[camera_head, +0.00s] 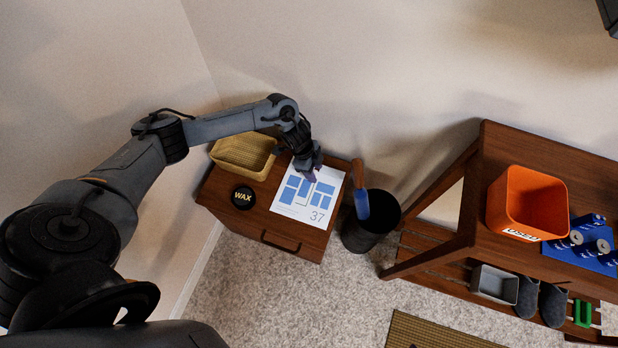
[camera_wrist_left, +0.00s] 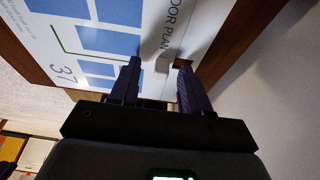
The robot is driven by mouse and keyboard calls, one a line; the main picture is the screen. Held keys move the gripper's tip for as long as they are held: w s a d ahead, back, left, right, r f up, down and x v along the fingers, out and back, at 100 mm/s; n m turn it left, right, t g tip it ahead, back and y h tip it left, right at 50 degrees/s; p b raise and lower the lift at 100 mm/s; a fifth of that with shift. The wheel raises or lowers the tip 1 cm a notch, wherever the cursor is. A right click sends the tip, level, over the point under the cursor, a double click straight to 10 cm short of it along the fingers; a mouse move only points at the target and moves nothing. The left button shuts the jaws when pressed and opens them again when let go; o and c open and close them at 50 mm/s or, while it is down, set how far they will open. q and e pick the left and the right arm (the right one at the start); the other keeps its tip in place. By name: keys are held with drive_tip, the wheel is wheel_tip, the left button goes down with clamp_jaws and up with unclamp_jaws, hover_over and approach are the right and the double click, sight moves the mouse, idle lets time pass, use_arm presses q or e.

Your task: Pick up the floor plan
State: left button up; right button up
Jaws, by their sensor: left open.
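The floor plan (camera_head: 306,199) is a white sheet with blue room shapes and the number 37. It lies on top of the small brown cabinet (camera_head: 322,239). My left gripper (camera_head: 308,174) is over the sheet's far edge, pointing down. In the left wrist view the floor plan (camera_wrist_left: 108,30) fills the upper left, with part of its title showing. There my left gripper (camera_wrist_left: 158,66) is open, its two dark fingers apart near the sheet's edge. I cannot tell whether the fingers touch the sheet. My right gripper is not in view.
On the cabinet are a woven basket (camera_head: 244,155) and a black WAX tin (camera_head: 243,197). A dark bin (camera_head: 370,228) with a blue item (camera_head: 362,204) stands right of it. A wooden bench (camera_head: 470,225) holding an orange bin (camera_head: 520,203) is further right.

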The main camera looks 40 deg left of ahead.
use_arm(q)
drive_tip(key=shift+a, duration=0.1)
clamp_jaws()
drive_tip(key=shift+r, duration=0.15)
